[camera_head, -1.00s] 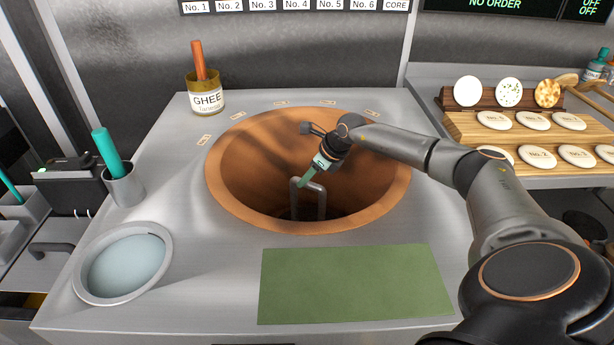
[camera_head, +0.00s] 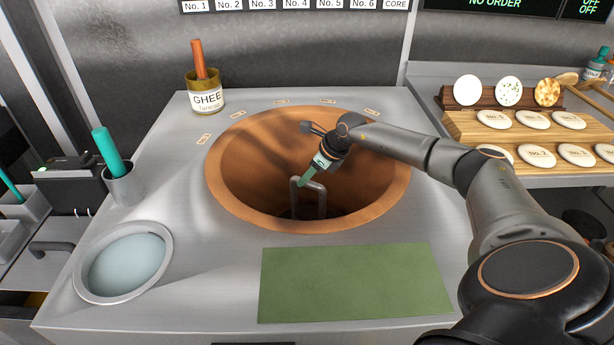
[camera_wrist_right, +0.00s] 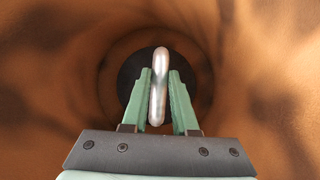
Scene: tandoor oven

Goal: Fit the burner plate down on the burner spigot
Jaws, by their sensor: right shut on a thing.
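My right gripper (camera_head: 304,182) reaches down inside the clay oven mouth (camera_head: 232,210). Its green fingers are closed on a grey metal loop handle (camera_head: 322,202). In the right wrist view the gripper (camera_wrist_right: 160,80) has one finger on each side of the handle (camera_wrist_right: 158,95). A dark round disc, apparently the burner plate (camera_wrist_right: 130,72), lies below the handle, deep in the oven. The burner spigot is not visible, so I cannot tell whether the plate is seated on it. My left gripper is out of view.
The clay wall (camera_wrist_right: 60,80) surrounds the right gripper. A green mat (camera_head: 355,285) lies in front of the opening. A water bowl (camera_head: 125,265), a cup with a teal handle (camera_head: 124,187) and a ghee pot (camera_head: 206,100) stand left. Bread boards (camera_head: 470,128) are right.

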